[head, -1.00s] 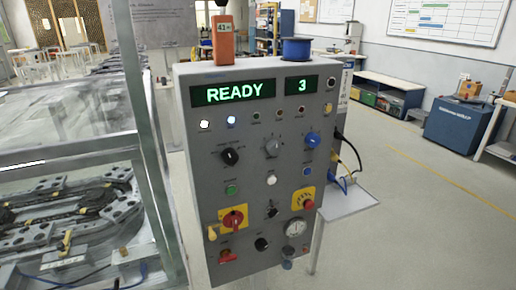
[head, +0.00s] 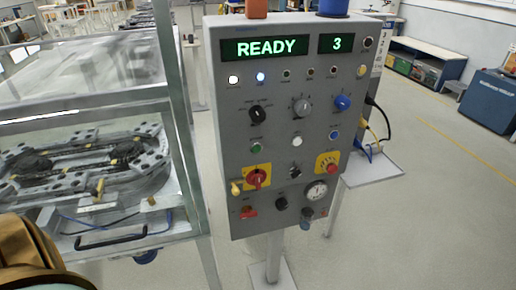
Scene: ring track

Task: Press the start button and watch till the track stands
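A grey control panel (head: 229,100) stands upright on a post in the middle of the head view. Its green display (head: 265,47) reads READY, and a smaller display (head: 337,42) reads 3. A green button (head: 256,148) sits left of a white button (head: 297,141) and a blue button (head: 334,135). The labels are too small to read, so I cannot tell for sure which is start. The ring track (head: 90,165) lies inside a glass-walled case at the left. Neither of my grippers is in view.
A small shelf (head: 379,171) with cables juts out at the right. The floor (head: 440,220) is clear at the right.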

